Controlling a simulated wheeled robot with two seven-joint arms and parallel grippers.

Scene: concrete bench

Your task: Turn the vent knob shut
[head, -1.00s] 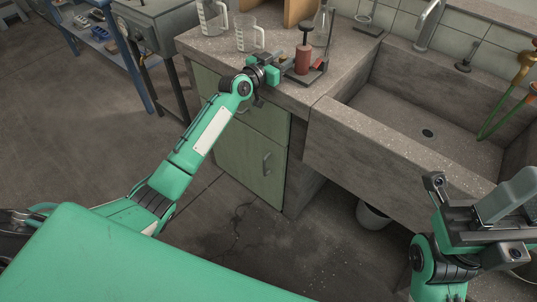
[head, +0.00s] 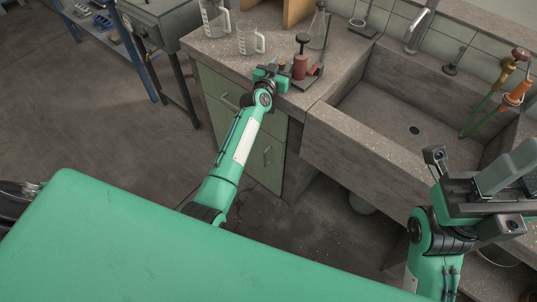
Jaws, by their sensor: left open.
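A small device with a dark red cylinder (head: 300,67) and a black knob on top (head: 303,38) stands upright on a dark base near the front edge of the concrete bench. A small brass-coloured part (head: 282,66) shows just left of the cylinder. I cannot tell which part is the vent knob. My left gripper (head: 273,74) is open at the bench's front edge, just left of the device and close to the brass part. Whether it touches is too small to tell. My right gripper (head: 497,182) is at the lower right, away from the device; its jaw opening is unclear.
Two clear measuring jugs (head: 215,18) (head: 250,40) stand left of the device, and a glass flask (head: 318,28) stands behind it. The concrete sink (head: 385,110) lies to the right, with tools (head: 505,85) at its far right. Green cabinet doors (head: 265,150) are below the bench.

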